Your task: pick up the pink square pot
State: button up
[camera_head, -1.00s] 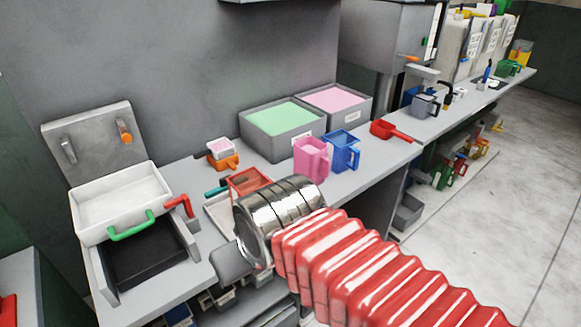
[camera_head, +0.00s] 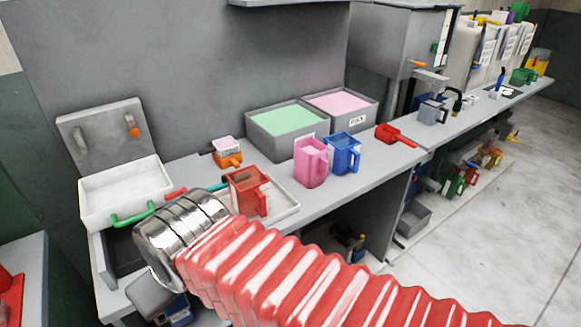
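The pink square pot (camera_head: 311,162) stands upright on the grey workbench, with its handle toward the right. It is just left of a blue pot (camera_head: 343,153) and in front of the bins. My arm, in a red ribbed sleeve with a shiny metal cuff, reaches across the front of the bench to the left. My gripper (camera_head: 150,290) shows only in part as a grey piece below the cuff, well left of the pink pot and apart from it. Its fingertips cannot be made out.
A red pot (camera_head: 248,190) stands on a pale tray (camera_head: 285,203) between my arm and the pink pot. Behind are a bin of green foam (camera_head: 287,135) and a bin of pink foam (camera_head: 342,93). A red scoop (camera_head: 394,136) lies to the right. A white tray press (camera_head: 125,190) stands left.

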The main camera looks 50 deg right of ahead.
aim_at(311, 165)
jog(key=u, duration=1.05)
jog(key=k, duration=1.45)
jog(key=z, duration=1.15)
jog(key=i, duration=0.5)
